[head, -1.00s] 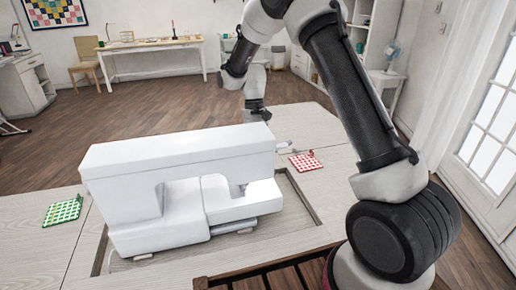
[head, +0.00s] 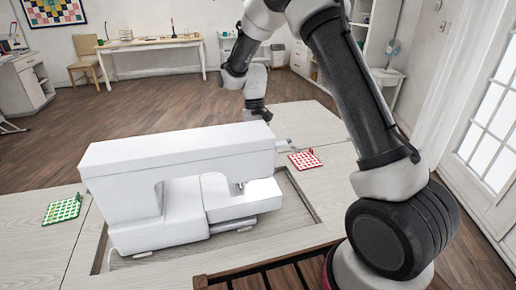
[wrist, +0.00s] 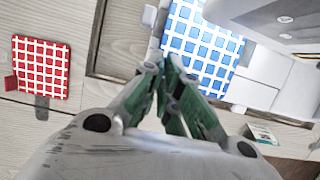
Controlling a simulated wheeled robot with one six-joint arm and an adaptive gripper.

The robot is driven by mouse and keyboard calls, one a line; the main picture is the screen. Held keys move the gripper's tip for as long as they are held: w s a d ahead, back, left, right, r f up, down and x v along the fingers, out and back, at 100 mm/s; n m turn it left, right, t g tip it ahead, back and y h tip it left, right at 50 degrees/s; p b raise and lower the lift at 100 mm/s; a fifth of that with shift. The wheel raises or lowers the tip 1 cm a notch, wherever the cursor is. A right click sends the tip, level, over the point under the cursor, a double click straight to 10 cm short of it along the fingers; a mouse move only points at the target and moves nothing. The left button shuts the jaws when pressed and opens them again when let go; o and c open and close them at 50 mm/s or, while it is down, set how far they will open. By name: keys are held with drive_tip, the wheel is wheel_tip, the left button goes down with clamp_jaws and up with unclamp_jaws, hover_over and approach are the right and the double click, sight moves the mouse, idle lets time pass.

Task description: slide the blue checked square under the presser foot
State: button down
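The blue checked square (wrist: 204,42) lies flat beyond my fingertips in the wrist view, close to the white machine parts on the right. In the head view it is hidden behind the sewing machine (head: 180,160). My gripper (wrist: 163,65) has its green fingers closed together at the near left edge of the square. They appear to pinch its small grip, which the fingertips hide. My gripper also shows in the head view (head: 260,115), low on the machine's far side. The wrist view does not show clearly how the square stands to the presser foot.
A red checked square (head: 305,160) lies on the table right of the machine and shows in the wrist view (wrist: 40,67). A green checked square (head: 62,210) lies at the left.

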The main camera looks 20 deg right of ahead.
drive_tip(key=shift+s, duration=0.35)
drive_tip(key=shift+s, duration=0.2)
drive_tip(key=shift+s, duration=0.6)
idle(0.4)
drive_tip(key=c, duration=1.6)
unclamp_jaws()
drive_tip(key=shift+o, duration=0.2)
drive_tip(key=v, duration=1.2)
